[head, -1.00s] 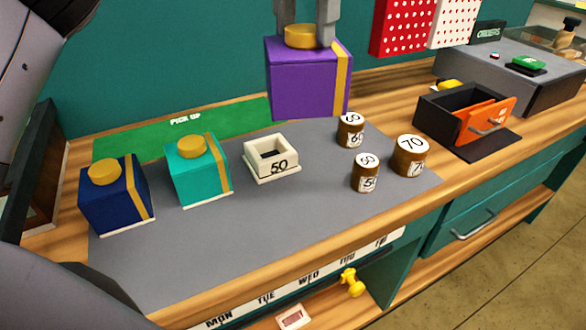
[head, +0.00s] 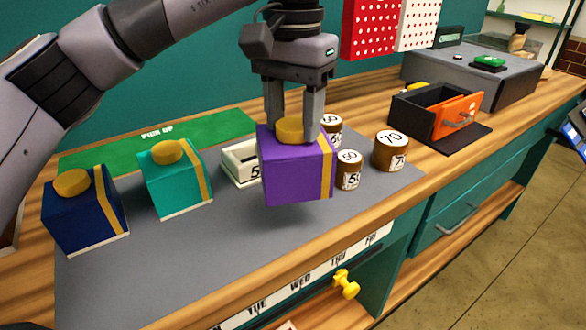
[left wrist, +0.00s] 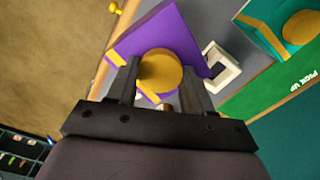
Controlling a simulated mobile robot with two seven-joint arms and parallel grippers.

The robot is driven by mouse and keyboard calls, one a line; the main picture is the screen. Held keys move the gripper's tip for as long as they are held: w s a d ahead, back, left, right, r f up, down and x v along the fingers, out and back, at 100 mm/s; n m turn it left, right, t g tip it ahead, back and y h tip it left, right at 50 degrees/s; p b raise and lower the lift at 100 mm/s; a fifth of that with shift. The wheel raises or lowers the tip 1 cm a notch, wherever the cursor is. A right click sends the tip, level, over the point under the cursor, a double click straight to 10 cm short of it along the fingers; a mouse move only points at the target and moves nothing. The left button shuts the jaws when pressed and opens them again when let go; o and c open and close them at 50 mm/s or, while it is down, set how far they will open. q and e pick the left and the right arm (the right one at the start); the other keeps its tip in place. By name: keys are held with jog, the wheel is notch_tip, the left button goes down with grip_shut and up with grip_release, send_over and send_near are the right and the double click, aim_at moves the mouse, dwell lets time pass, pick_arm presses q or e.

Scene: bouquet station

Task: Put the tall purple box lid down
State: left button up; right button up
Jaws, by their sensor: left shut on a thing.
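The tall purple box lid (head: 290,172) has a gold knob on top and a gold stripe down its right side. My left gripper (head: 292,128) is shut on the gold knob and holds the lid upright above the grey mat (head: 200,255), with a shadow beneath it. In the left wrist view, the purple lid (left wrist: 190,35) hangs below the fingers (left wrist: 160,85), with the knob between them. The lid hides part of the white open box base (head: 238,165) marked 50 behind it. My right gripper is not in view.
A teal box (head: 172,185) and a navy box (head: 80,225) stand left on the mat. Several numbered brown cylinders, one marked 70 (head: 391,152), stand to the right. A dark tray (head: 420,115) with an orange front is farther right. The front of the mat is clear.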

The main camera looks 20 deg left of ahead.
pick_arm(q)
notch_tip(320, 180, down, 7)
jog(key=shift+f, duration=0.2)
dwell(0.3)
jog(key=shift+f, duration=0.1)
jog(key=o, duration=1.3)
notch_tip(320, 180, up, 12)
jog(key=shift+r+p, duration=0.15)
jog(key=shift+p, duration=0.25)
jog(key=shift+s, duration=0.1)
